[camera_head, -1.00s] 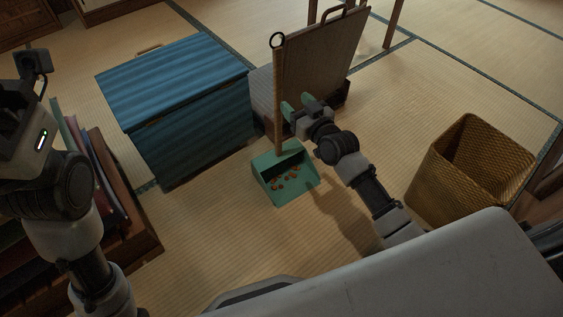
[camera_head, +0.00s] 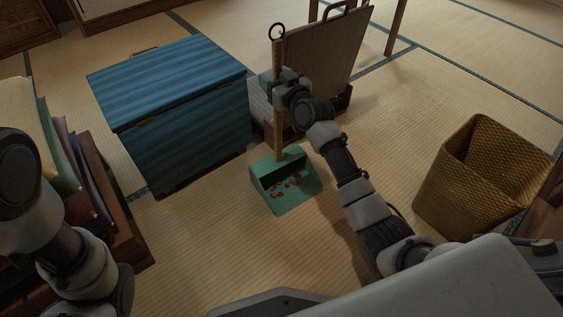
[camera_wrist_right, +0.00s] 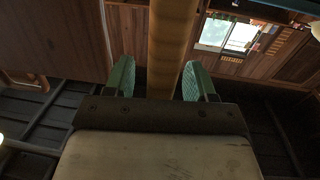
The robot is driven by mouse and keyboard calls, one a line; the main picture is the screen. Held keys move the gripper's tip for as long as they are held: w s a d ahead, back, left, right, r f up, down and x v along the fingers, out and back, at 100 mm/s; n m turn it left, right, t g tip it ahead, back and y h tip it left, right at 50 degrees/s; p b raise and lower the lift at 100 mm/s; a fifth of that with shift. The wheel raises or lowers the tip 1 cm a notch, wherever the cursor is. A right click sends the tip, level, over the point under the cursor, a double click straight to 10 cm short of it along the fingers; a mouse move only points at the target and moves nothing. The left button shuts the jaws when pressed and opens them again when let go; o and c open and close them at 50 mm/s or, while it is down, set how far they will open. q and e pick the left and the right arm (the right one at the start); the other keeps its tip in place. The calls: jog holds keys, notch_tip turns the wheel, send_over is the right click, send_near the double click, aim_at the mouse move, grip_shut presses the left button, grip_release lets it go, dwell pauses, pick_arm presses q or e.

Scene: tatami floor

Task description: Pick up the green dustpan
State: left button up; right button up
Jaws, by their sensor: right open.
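The green dustpan (camera_head: 297,199) stands on the tatami floor with several small reddish-brown bits in its pan. Its long wooden handle (camera_head: 278,115) rises upright and ends in a dark ring. My right gripper (camera_head: 270,80) is at the upper part of the handle, its fingers partly hidden by the wrist. In the right wrist view the handle (camera_wrist_right: 170,45) passes between the two green fingers of my right gripper (camera_wrist_right: 155,80), with gaps on both sides. The right gripper is open. My left arm shows at the left edge, but its gripper is not in view.
A blue chest (camera_head: 180,130) stands just left of the dustpan. A wooden panel-like object (camera_head: 325,60) stands close behind my right gripper. A woven basket (camera_head: 475,180) is at the right. A box of books (camera_head: 110,190) is at the left. Floor in front of the dustpan is clear.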

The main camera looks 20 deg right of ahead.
jog(key=shift+w, duration=0.25)
jog(key=shift+c, duration=0.3)
jog(key=c, duration=0.9)
jog(key=shift+r, duration=0.1)
grip_shut()
jog(key=shift+r, duration=0.1)
